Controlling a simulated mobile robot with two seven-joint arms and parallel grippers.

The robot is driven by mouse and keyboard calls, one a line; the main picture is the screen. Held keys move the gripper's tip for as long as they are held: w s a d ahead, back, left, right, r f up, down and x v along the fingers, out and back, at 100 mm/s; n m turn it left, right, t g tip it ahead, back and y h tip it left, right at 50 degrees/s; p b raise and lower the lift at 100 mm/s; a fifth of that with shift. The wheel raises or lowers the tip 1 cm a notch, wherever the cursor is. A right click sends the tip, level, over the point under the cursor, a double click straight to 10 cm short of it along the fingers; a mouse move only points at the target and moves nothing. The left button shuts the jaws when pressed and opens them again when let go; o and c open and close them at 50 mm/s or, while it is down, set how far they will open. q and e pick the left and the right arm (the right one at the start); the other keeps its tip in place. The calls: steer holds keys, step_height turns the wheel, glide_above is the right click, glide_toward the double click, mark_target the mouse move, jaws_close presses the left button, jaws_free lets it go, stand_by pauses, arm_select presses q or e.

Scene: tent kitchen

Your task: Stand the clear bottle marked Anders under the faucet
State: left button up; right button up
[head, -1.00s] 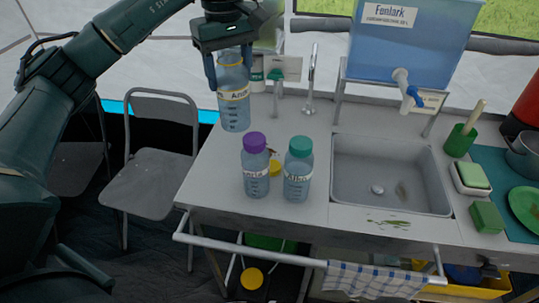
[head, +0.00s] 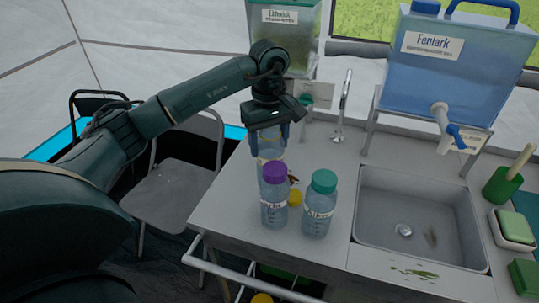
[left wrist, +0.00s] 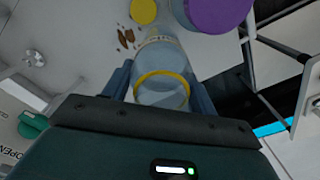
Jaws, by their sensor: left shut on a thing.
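My left gripper (head: 270,140) is shut on a clear, uncapped bottle (head: 268,152) with a yellow neck ring. Its label is mostly hidden now; earlier it began "And". In the left wrist view the bottle (left wrist: 165,65) is between the fingers. It is over the counter behind a purple-capped bottle (head: 275,207); I cannot tell whether its base touches. A green-capped bottle (head: 318,212) stands to the right. The slim steel faucet (head: 342,108) rises at the counter's back. A tap with a blue handle (head: 446,122) projects from the Fenlark tank. My right gripper is out of view.
The sink (head: 405,235) is right of the bottles. The blue Fenlark tank (head: 440,60) stands on a frame behind it; the green-lidded tank (head: 290,30) is at the back left. A yellow cap (head: 295,197) lies near the bottles. Counter left of them is bare.

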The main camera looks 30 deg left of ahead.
arm_select(q)
steer(key=shift+f, duration=2.25)
steer(key=shift+f, duration=0.2)
steer(key=o, duration=1.2)
steer(key=shift+o, duration=0.2)
steer(key=shift+r, duration=0.15)
